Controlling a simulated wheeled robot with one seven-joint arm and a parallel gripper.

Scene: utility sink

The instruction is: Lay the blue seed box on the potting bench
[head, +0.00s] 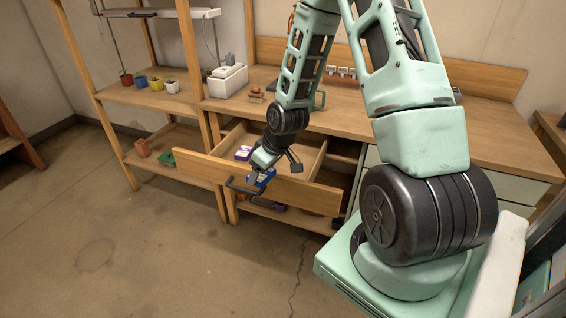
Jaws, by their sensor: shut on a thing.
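The blue seed box (264,177) is small and partly hidden by my gripper. My gripper (261,174) is shut on it, at the front of an open drawer. I cannot tell whether the box is fully clear of the drawer front. The potting bench (345,117) is the long wooden bench behind; its top lies above and behind the drawer.
A white container (227,81) stands at the bench's left end. Small pots (157,83) stand on the left shelf. Bare bench top shows near the middle.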

